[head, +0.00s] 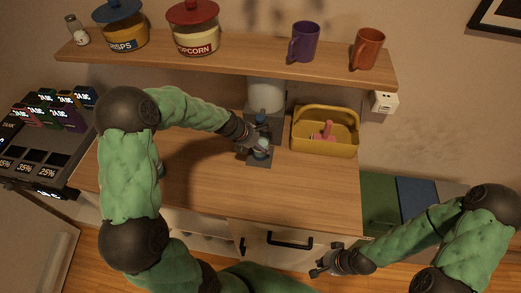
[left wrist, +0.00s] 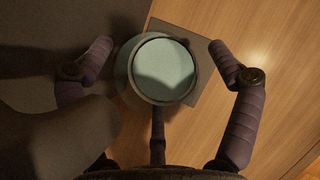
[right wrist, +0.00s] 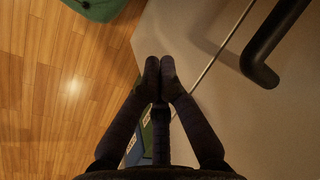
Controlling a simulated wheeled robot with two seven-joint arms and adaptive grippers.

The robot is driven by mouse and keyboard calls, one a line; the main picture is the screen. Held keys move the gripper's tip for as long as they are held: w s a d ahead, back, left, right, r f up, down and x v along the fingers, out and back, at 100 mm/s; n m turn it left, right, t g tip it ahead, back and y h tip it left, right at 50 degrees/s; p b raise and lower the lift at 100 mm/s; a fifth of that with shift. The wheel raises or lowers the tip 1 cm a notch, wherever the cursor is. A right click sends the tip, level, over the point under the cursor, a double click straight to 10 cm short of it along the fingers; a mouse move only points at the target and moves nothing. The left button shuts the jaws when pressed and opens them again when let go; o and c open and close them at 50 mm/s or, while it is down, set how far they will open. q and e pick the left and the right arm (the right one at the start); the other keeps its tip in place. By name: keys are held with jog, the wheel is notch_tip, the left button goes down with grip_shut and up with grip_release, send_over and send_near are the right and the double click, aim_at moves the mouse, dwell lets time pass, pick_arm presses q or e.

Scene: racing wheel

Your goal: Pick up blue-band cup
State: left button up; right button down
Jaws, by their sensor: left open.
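A cup-like round object with a pale blue-green top (left wrist: 164,70) stands on a dark square plate (left wrist: 205,82) in the left wrist view. No blue band can be made out. In the head view it is small and bluish (head: 261,149), partly covered by my left gripper. My left gripper (left wrist: 163,48) is open, with one finger on each side of the object and a visible gap at the right finger. My right gripper (right wrist: 159,65) has its fingertips together, with nothing between them. In the head view it (head: 325,269) is low, in front of the cabinet.
A white cylinder on a grey stand (head: 266,93) is behind the plate. A yellow basket (head: 343,142) stands to the right. The counter's front (head: 290,195) is clear.

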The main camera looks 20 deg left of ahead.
pick_arm(q)
jog(key=shift+s, duration=0.1)
jog(key=c, duration=1.3)
jog(key=shift+r, duration=0.15)
jog(key=shift+r+p, duration=0.6)
jog(key=shift+r, duration=0.15)
jog(key=shift+s+a+f, duration=0.1)
jog(key=shift+s+a, duration=0.3)
jog(key=shift+s, duration=0.2)
jog(key=shift+s+a+b, duration=0.3)
jog(key=shift+s+a, duration=1.1)
jog(key=shift+s, duration=0.95)
jog(key=shift+s+a+b, duration=0.35)
jog(key=shift+s+a, duration=1)
jog(key=shift+s, duration=0.95)
jog(key=shift+s+a+b, duration=0.3)
jog(key=shift+s+a, duration=1.1)
jog(key=shift+s, duration=0.95)
jog(key=shift+s, duration=0.1)
